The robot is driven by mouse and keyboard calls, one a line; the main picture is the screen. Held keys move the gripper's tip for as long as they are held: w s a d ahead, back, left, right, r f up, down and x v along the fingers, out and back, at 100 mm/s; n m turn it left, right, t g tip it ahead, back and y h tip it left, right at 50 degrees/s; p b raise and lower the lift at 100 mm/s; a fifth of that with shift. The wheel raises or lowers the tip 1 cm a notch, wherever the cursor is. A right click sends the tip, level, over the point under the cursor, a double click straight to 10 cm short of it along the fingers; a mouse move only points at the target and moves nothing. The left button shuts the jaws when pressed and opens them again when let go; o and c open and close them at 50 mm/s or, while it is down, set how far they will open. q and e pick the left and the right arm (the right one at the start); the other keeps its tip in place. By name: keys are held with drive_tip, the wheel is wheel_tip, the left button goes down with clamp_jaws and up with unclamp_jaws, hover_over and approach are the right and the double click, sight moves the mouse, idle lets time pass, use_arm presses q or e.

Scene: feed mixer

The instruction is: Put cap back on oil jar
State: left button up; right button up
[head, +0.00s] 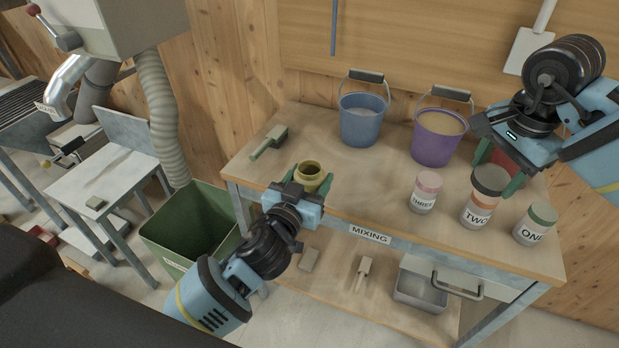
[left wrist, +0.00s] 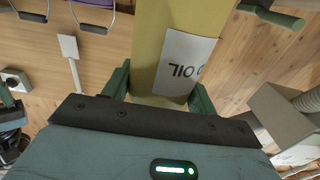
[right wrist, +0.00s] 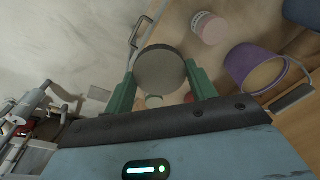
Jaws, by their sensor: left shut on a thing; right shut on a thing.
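The oil jar (head: 311,172) is yellow with an open round mouth, near the front left of the mixing table. My left gripper (head: 308,187) is shut around its body. In the left wrist view the jar (left wrist: 160,50) shows its white OIL label between the fingers. I cannot tell whether its base touches the table. My right gripper (head: 498,170) is shut on a dark grey round cap (head: 490,180), well to the right of the jar. The cap (right wrist: 160,70) fills the space between the fingers in the right wrist view. In the head view it appears just above jar TWO's orange lid.
Jars THREE (head: 424,196), TWO (head: 476,214) and ONE (head: 535,226) stand at the table's right front. A blue bucket (head: 361,124) and purple bucket (head: 436,143) stand behind. A green-handled brush (head: 269,141) lies at left. The tabletop (head: 365,185) between oil jar and THREE is clear.

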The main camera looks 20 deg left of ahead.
use_arm(q)
drive_tip(key=c, duration=0.6)
drive_tip(key=shift+o, duration=0.2)
